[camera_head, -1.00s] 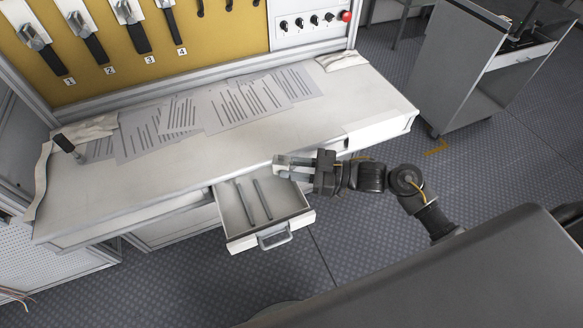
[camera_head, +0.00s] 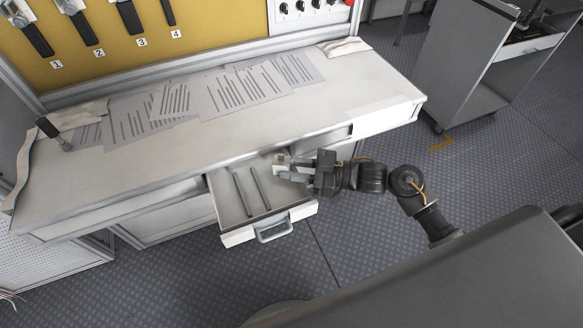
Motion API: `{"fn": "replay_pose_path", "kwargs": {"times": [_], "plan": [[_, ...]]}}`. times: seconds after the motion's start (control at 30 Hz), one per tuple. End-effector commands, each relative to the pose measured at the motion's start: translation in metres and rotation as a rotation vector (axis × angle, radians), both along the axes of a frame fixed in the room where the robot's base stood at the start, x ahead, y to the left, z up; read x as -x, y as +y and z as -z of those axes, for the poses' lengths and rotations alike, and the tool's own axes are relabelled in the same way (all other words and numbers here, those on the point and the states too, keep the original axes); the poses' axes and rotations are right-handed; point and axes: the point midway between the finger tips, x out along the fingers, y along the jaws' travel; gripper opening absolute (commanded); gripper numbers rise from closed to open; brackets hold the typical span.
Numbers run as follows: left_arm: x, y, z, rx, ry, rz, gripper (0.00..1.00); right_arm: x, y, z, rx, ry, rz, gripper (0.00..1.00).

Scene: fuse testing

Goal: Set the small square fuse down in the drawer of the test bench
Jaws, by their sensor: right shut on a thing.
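The drawer (camera_head: 237,238) of the test bench (camera_head: 185,150) stands pulled out below the bench top, with a grey handle at its front. My right gripper (camera_head: 281,168) reaches in from the right, over the right back part of the drawer. It is shut on a small light-coloured block, the small square fuse (camera_head: 279,160), at its fingertips. Whether the fuse touches the drawer floor I cannot tell. My left gripper is not in view.
Two thin dark bars (camera_head: 260,187) lie in the drawer's left and middle part. Papers (camera_head: 240,90) lie on the bench top, with a dark-handled tool (camera_head: 52,132) at the left. A grey cart (camera_head: 470,80) stands at the right. The drawer's front part is clear.

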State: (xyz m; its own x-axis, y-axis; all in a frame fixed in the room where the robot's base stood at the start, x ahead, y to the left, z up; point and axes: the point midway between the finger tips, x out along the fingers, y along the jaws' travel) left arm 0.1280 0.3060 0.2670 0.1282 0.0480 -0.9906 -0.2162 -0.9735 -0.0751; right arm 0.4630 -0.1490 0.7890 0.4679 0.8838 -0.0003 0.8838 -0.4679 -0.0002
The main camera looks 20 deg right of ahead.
Motion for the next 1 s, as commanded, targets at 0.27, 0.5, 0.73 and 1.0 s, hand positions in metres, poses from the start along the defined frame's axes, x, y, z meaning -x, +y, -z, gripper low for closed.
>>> {"fn": "replay_pose_path", "kwargs": {"times": [0.27, 0.5, 0.73, 1.0], "plan": [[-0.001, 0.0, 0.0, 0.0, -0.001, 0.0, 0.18, 0.0, 0.0, 0.0, 0.0, -0.001, 0.0, 0.0], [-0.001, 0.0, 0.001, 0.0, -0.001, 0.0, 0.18, 0.0, 0.0, 0.001, -0.001, 0.0, 0.001, 0.0], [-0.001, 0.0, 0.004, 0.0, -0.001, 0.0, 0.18, 0.0, 0.0, 0.006, -0.001, 0.0, 0.001, 0.0], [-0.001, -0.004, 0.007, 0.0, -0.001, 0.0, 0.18, 0.0, 0.0, 0.011, -0.001, 0.0, 0.001, 0.0]]}}
